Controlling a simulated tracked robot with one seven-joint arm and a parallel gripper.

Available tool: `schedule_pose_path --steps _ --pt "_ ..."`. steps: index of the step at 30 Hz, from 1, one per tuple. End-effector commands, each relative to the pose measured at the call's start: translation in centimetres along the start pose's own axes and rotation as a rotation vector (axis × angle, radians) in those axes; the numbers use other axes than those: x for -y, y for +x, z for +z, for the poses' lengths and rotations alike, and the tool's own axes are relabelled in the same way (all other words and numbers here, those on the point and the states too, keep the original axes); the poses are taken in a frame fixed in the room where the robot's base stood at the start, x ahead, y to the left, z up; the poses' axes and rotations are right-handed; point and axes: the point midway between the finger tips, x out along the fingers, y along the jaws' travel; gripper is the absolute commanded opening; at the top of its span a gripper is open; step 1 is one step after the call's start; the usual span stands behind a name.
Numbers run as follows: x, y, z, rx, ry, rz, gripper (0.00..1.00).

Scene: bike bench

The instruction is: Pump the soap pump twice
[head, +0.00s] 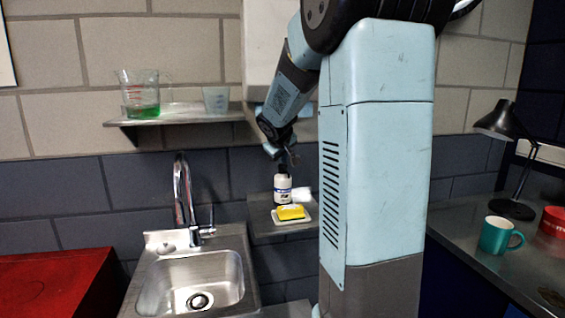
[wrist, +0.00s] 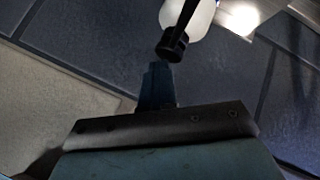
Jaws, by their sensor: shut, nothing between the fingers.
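The soap pump (head: 283,188) is a white bottle with a dark label and a black pump top. It stands upright on a small grey shelf (head: 262,233) right of the sink. In the wrist view the white bottle (wrist: 192,20) and its black pump head (wrist: 172,46) show at the top. My gripper (head: 288,158) is above the pump top in the head view. In the wrist view my gripper (wrist: 158,72) has its shut fingertips just by the black pump head. I cannot tell whether they touch it. Nothing shows between the fingers.
A yellow sponge (head: 291,212) on a white dish and a white roundish item (head: 302,194) are close to the bottle. The sink (head: 190,283) and its tall tap (head: 181,190) are to the left. An upper shelf (head: 190,113) holds a measuring jug (head: 140,95) and a cup (head: 216,100).

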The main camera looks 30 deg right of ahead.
Motion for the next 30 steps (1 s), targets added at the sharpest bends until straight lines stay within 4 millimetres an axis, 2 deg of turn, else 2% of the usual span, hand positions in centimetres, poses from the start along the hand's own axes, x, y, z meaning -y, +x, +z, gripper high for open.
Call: schedule_pose_path --steps 30 --pt "0.84 0.75 0.75 0.009 -0.003 -0.005 0.00"
